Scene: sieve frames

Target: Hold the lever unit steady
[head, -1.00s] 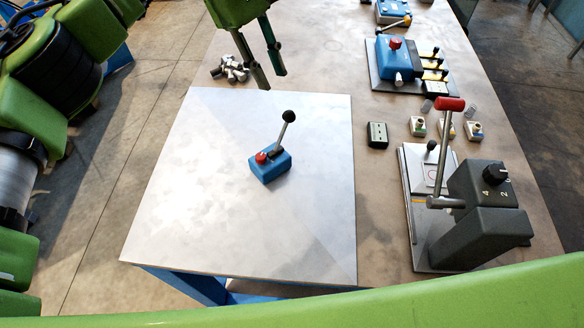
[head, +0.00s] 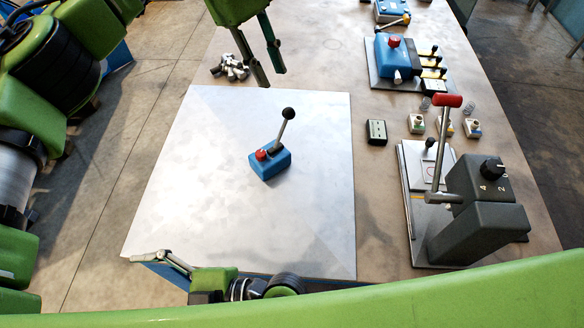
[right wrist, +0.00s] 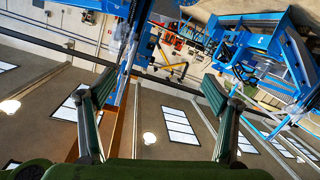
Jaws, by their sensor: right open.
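The lever unit (head: 274,167) is a small blue box with a red button and a tilted grey lever ending in a black knob. It stands on the pale square plate (head: 215,215) in the head view. My left gripper (head: 271,79) hangs above the plate's far edge, beyond the lever unit and apart from it. Its two fingers are separated, with nothing between them. My right gripper (head: 175,262) shows partly at the plate's near edge, well short of the unit. In the right wrist view its fingers (right wrist: 160,85) are spread and empty.
A dark grey device (head: 478,235) with a red-handled lever stands at right. A blue control box (head: 397,60) sits at the back right. Metal pieces (head: 230,68) lie by the plate's far-left corner. The plate around the unit is clear.

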